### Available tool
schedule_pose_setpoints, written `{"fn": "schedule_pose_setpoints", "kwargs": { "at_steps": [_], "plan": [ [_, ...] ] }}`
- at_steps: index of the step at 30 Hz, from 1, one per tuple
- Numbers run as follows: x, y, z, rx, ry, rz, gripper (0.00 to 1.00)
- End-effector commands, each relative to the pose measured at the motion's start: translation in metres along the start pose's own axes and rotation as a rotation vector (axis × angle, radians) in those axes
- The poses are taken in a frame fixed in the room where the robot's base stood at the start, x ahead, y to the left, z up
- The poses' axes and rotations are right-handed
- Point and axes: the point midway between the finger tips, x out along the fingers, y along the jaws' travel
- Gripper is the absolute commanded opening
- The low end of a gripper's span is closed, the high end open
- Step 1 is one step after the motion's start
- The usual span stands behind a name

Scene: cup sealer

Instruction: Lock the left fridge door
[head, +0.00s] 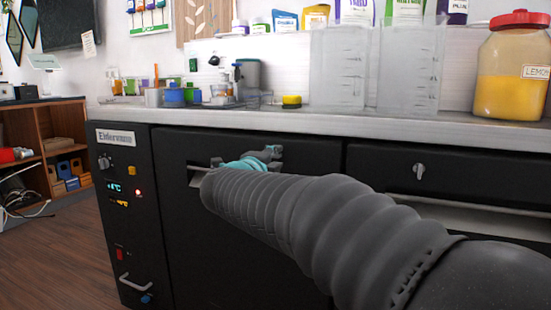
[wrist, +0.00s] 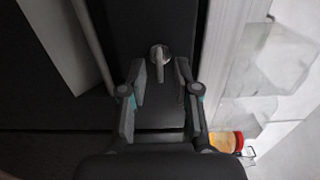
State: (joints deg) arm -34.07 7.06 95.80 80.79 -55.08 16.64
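The left fridge door (head: 215,245) is a black panel under the counter and looks shut. Its lock is a small silver knob (wrist: 160,54) on the black strip above the door handle (wrist: 92,50). In the wrist view the knob's tab points down in the picture, roughly parallel to the counter edge. My gripper (wrist: 161,68) is open, with one finger on each side of the knob and gaps visible. In the head view my gripper (head: 260,157) is at the top of the left door, and my arm and gripper hide that lock.
The right door has its own silver lock knob (head: 419,170), with its tab hanging down. A control panel (head: 122,195) stands left of the doors. The counter edge (head: 300,127) runs just above, with clear containers (head: 340,70) and a red-lidded jar (head: 508,75).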

Motion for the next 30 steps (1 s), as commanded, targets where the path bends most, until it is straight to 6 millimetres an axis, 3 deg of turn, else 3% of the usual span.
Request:
{"fn": "schedule_pose_setpoints", "kwargs": {
  "at_steps": [15, 21, 30],
  "plan": [
    [-0.093, -0.001, 0.001, 0.001, -0.003, -0.001, 0.31],
    [-0.110, 0.000, 0.000, 0.001, 0.000, -0.001, 0.31],
    [-0.113, 0.000, -0.001, 0.001, 0.001, -0.001, 0.31]
  ]
}}
